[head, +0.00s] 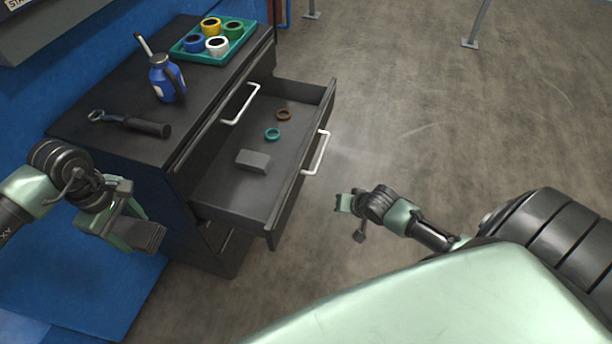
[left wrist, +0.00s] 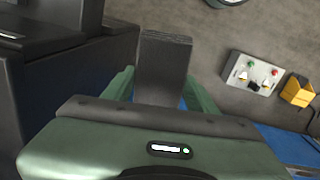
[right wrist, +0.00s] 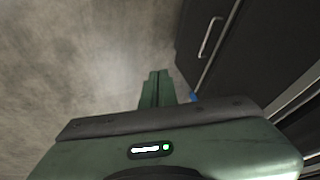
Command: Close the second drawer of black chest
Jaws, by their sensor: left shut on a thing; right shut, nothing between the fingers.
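The black chest (head: 115,75) stands at the left in the head view. Its second drawer (head: 232,198) is pulled far out, below a shut top drawer with a white handle (head: 240,104). The open drawer's white handle (head: 316,153) faces right. My left gripper (head: 135,228) is left of the chest, shut on a dark grey block (left wrist: 163,65), clear of the drawer. My right gripper (head: 346,203) is shut and empty, to the right of the drawer front and apart from it. A dark front with a handle (right wrist: 210,37) shows in the right wrist view.
The drawer holds a grey block (head: 253,161), a teal ring (head: 272,134) and a brown ring (head: 284,115). Floor (head: 430,110) at right is free.

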